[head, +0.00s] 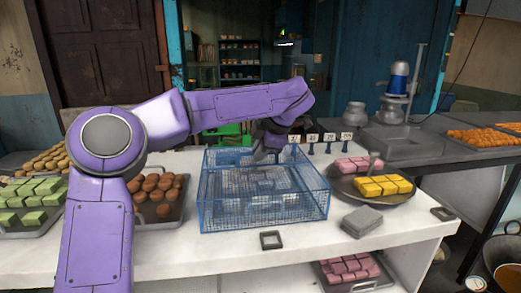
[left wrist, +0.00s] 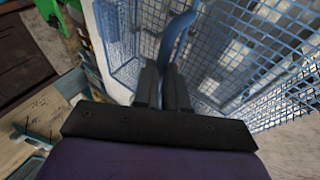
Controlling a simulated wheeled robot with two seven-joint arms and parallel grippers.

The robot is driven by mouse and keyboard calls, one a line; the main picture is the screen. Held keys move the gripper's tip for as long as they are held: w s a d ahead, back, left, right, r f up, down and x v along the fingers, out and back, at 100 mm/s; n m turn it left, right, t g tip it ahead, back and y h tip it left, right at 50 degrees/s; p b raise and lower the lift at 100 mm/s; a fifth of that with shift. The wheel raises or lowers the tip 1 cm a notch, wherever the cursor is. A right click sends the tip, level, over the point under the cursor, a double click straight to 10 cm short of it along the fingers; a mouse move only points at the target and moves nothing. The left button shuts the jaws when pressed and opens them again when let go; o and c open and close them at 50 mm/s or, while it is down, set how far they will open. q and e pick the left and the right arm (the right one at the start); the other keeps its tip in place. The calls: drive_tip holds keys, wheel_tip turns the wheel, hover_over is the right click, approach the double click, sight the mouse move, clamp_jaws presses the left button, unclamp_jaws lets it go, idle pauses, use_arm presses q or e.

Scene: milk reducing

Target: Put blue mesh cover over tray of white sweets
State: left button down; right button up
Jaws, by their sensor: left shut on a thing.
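The blue mesh cover (head: 262,212) is a box of wire mesh in the middle of the white counter in the head view. White sweets (head: 262,181) show through its mesh; their tray is mostly hidden. My left gripper (head: 270,152) is at the far upper side of the cover. In the left wrist view its two dark fingers (left wrist: 164,85) are shut on the curved blue handle (left wrist: 175,36), with the mesh beside and beyond. I cannot tell whether the cover rests on the counter or hangs just above it. My right gripper is not in view.
Brown sweets (head: 158,194) and green sweets (head: 28,200) stand to the left. A round plate of yellow sweets (head: 383,185) and pink sweets (head: 357,165) is on the right, near a grey block (head: 361,221). Small label stands (head: 328,145) line the back. The front counter is mostly clear.

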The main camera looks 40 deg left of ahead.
use_arm(q)
drive_tip(key=c, duration=1.1)
unclamp_jaws()
drive_tip(key=v, duration=1)
drive_tip(key=shift+r, duration=0.2)
